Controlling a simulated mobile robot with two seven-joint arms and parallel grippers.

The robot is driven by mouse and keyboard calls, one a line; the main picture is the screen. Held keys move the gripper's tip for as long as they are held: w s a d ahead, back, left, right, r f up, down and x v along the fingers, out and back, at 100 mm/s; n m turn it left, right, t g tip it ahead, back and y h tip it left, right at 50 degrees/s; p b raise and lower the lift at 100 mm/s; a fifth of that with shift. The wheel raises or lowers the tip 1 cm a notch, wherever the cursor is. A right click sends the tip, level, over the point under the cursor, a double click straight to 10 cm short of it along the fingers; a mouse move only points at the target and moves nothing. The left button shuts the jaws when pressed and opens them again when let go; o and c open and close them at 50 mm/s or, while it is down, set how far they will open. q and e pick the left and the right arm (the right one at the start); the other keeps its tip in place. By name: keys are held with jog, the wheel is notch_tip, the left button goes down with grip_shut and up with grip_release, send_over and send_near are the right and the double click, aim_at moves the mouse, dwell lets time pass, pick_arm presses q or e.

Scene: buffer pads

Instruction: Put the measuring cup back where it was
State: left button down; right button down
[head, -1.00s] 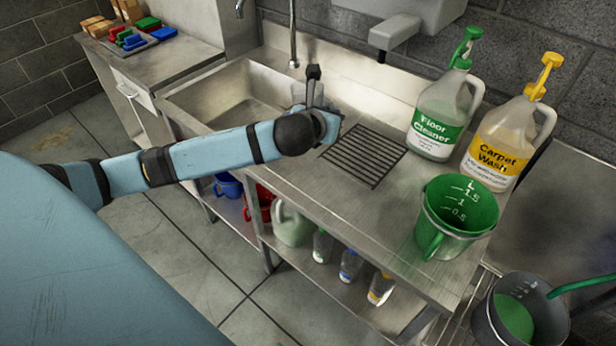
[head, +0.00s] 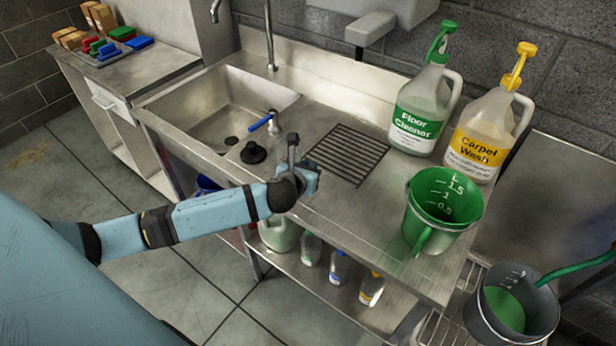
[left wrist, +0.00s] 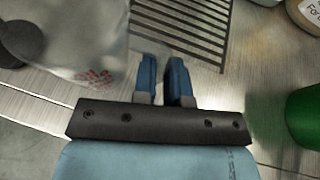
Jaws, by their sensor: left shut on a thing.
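A clear, cloudy measuring cup (left wrist: 72,32) with red markings fills the upper left of the left wrist view, just left of the blue fingertips. My left gripper (left wrist: 163,78) is shut on it, apparently at its handle side; the exact contact is blurred. In the head view my left gripper (head: 308,180) is over the front part of the steel counter, just in front of the drain grate (head: 347,156). The gripper and wrist hide most of the cup there. I cannot tell how far the cup is above the counter. My right gripper is not in view.
A green marked jug (head: 445,208), floor cleaner (head: 420,115) and carpet wash (head: 485,140) stand right. A grey bucket (head: 512,312) is at lower right. Counter near the grate is bare.

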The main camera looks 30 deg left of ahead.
pick_arm(q)
notch_tip(320, 180, down, 3)
jog(key=shift+r, duration=0.1)
jog(key=c, duration=1.2)
grip_release()
jog(key=shift+f, duration=0.2)
jog(key=shift+o, duration=0.2)
